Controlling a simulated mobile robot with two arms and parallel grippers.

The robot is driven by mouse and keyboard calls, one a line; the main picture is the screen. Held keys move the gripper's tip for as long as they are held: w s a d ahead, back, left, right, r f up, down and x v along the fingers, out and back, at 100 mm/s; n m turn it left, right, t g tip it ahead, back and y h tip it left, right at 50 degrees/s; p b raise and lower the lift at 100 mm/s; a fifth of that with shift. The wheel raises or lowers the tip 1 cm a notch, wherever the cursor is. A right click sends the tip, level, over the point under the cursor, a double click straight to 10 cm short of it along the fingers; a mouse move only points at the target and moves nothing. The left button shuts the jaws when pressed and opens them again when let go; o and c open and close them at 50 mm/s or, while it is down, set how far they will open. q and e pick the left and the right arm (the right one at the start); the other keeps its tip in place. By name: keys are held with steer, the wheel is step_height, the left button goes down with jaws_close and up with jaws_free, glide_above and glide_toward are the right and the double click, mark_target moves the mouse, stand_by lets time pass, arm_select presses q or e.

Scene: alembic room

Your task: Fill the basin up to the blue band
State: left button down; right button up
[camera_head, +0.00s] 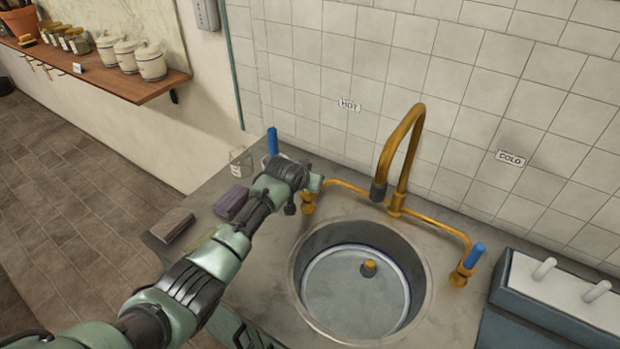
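The round basin (430,300) is set in the grey counter. A pale ring with a bluish edge (318,262) runs inside it, and a brass plug or drain piece (369,266) shows near the middle. I cannot tell whether water stands in it. The brass spout (409,135) arches over the basin's back edge, with no stream visible. The cold tap's blue handle (475,256) is at the right. My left gripper (312,184) is beside the hot-side brass valve (308,204); its fingers are unclear. A blue upright piece (272,141) shows behind it. My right gripper is out of view.
HOT (348,105) and COLD (510,158) labels are on the tiled wall. A purple block (231,202), a brown block (172,225) and a clear glass vessel (241,162) are on the left counter. A dark rack with white pegs (555,290) stands right.

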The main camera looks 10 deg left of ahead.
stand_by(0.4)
arm_select(q)
steer(key=c, duration=1.2)
jaws_free()
steer(key=shift+c, duration=0.2)
steer(key=v, duration=0.7)
steer(key=shift+s+r, duration=0.2)
steer(key=shift+r, duration=0.1)
